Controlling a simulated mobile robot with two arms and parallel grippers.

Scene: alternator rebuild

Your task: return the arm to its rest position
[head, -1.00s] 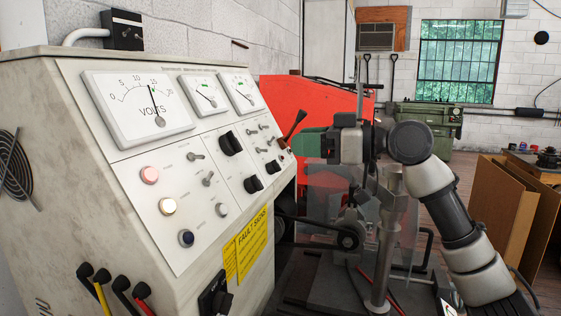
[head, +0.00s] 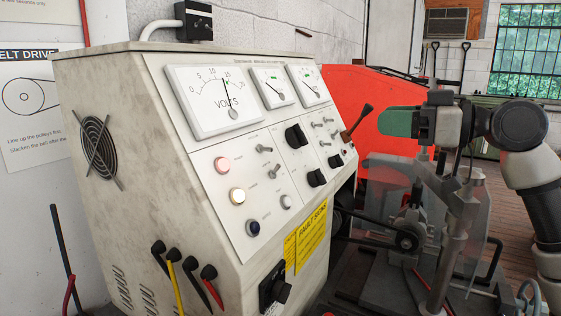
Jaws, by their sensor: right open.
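My right arm (head: 545,190) comes in from the right edge, bent at the wrist. Its gripper (head: 417,122) points left, level with the upper part of the test bench, and is open. I see nothing held in it, though its fingertips are small and hard to make out against the green and red behind. It stands to the right of the bench's dark lever (head: 357,122), with a gap between them in the picture. My left gripper is out of view.
The test bench (head: 130,130), with its gauges, switches and coloured lamps, fills the left and middle. A clear guard, a metal post (head: 455,230) and a belt drive (head: 407,240) stand below the gripper. A red machine (head: 370,90) is behind.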

